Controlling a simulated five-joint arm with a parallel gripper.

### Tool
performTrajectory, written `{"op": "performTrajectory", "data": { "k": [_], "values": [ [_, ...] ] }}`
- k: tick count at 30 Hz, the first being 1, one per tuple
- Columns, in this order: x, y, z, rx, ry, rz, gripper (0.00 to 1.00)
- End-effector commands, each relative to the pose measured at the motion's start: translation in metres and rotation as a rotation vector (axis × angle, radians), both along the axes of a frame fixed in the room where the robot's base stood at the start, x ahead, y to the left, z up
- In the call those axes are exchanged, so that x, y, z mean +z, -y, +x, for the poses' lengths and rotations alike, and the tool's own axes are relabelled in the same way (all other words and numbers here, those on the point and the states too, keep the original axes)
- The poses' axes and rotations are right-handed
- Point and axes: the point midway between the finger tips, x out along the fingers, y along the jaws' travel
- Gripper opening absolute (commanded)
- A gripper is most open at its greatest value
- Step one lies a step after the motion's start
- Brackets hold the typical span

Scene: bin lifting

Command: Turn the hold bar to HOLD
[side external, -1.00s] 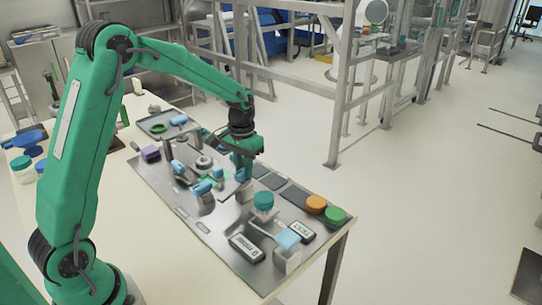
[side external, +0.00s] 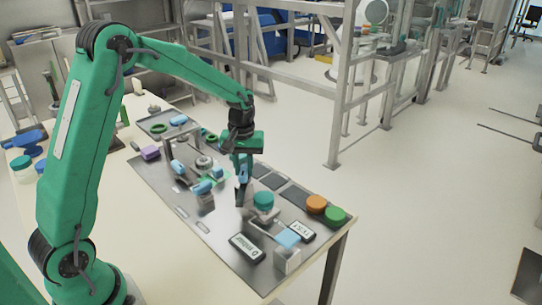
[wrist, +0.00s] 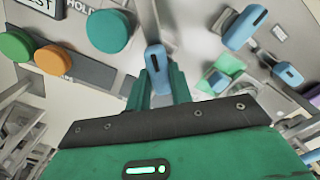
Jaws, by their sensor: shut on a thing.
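A blue bar (wrist: 155,60) with a dark line along its top sits between the two green fingers of my gripper (wrist: 160,85) in the wrist view. It is most likely the hold bar. In the side external view my gripper (side external: 242,178) points down at the panel, and a bit of the blue bar (side external: 243,171) shows between its fingers. My gripper is shut on this bar. A HOLD label (wrist: 83,5) is partly in view at the top of the wrist view, left of the bar. The bar's mount is hidden.
A teal knob (side external: 263,200) stands close to the right of my gripper. Orange (side external: 316,204) and green (side external: 335,215) caps are at the panel's right edge. Other blue handles (side external: 201,187) stand left of my gripper. A light-blue block (side external: 288,238) is at the front.

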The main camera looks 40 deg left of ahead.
Motion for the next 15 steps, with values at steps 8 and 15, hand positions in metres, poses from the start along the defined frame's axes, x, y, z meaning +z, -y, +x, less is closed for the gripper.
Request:
{"op": "performTrajectory", "data": {
  "k": [8,15],
  "values": [
    [0.0011,0.0000,0.0004,0.263,0.001,0.000,0.00],
    [0.0012,-0.0001,0.0004,0.490,0.003,0.000,0.00]
  ]
}}
